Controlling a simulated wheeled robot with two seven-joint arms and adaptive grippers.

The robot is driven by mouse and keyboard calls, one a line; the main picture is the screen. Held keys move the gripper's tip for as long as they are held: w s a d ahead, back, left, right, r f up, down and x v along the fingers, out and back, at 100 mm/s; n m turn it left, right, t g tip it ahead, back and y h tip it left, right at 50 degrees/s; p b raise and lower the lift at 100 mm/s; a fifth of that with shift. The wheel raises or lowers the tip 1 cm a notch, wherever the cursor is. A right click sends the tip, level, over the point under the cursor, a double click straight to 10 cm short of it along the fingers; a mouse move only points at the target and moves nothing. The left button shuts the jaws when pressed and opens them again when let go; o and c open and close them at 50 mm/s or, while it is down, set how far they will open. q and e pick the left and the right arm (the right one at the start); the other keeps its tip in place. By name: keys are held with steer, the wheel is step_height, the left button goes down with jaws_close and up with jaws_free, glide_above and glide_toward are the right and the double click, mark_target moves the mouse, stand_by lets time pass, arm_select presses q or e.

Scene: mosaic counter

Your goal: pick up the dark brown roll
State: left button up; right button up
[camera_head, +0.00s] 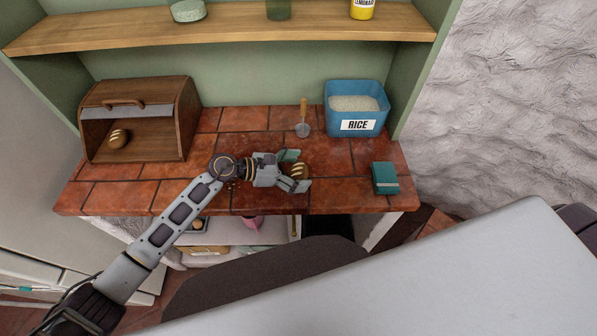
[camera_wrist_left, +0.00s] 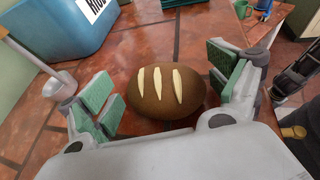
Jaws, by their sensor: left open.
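The dark brown roll (camera_wrist_left: 166,93) has pale score marks and lies on the tiled counter in the left wrist view. In the head view the roll (camera_head: 298,171) shows partly between the fingers. My left gripper (camera_head: 298,170) is open around it, one finger on each side. In the left wrist view the green pads of my left gripper (camera_wrist_left: 160,98) stand apart from the roll, with a gap on both sides. My right gripper is not in view.
A blue rice bin (camera_head: 356,122) and a scoop (camera_head: 303,120) stand behind the roll. A teal box (camera_head: 385,178) lies to the right. A wooden bread box (camera_head: 184,110) with another roll (camera_head: 118,138) inside is at the left. A shelf (camera_head: 240,30) hangs above.

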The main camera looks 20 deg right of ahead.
mark_target(298, 168)
arm_select(q)
steer(key=c, duration=1)
steer(key=shift+c, duration=0.2)
steer(key=shift+r+b, duration=0.5)
steer(key=shift+r, duration=4.55)
